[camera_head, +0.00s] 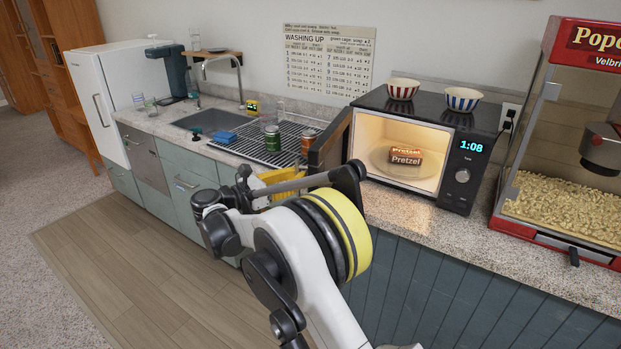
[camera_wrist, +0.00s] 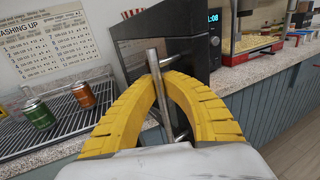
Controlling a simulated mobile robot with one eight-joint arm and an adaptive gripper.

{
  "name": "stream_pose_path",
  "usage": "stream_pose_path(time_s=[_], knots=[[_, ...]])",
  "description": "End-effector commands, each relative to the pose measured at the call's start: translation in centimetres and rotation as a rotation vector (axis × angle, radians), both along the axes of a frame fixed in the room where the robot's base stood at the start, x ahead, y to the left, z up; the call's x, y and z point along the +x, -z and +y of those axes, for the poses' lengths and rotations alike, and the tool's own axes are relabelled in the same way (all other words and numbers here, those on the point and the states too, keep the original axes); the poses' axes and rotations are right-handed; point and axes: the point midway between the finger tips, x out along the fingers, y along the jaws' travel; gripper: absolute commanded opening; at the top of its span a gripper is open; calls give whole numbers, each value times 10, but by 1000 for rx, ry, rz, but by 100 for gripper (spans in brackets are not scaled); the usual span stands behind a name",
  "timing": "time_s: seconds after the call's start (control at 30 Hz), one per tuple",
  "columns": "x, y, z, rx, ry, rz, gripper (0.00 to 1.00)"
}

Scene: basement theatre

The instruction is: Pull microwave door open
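The black microwave (camera_head: 488,130) stands on the counter in the head view, with its lit interior exposed. Its door (camera_head: 331,150) is swung out to the left, well away from the opening. A pretzel package (camera_head: 403,160) lies on the plate inside. In the wrist view, the door (camera_wrist: 183,42) has a metal bar handle (camera_wrist: 163,100). My gripper (camera_wrist: 157,74) has its yellow fingers closed together around this handle. In the head view, my gripper (camera_head: 282,182) is partly hidden behind my arm.
Two striped bowls, one red (camera_head: 402,89) and one blue (camera_head: 461,99), sit on the microwave. A popcorn machine (camera_head: 565,190) stands to the right. A drying rack (camera_head: 258,148) holds a green can (camera_head: 272,138) and an orange can (camera_head: 308,141). The wooden floor at left is clear.

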Motion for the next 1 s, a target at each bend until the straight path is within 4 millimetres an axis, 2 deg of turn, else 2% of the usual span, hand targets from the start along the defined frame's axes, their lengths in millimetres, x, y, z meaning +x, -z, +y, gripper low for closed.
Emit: stream_pose_path(time_s=[0.2,0.6,0.67,0.7,0.73,1.0], knots=[[5,2,13,3,-2,2,0],[6,2,14,3,-3,2,0],[6,2,14,3,-3,2,17],[6,2,14,3,-3,2,29],[6,2,14,3,-3,2,32],[7,1,13,1,-2,1,32]])
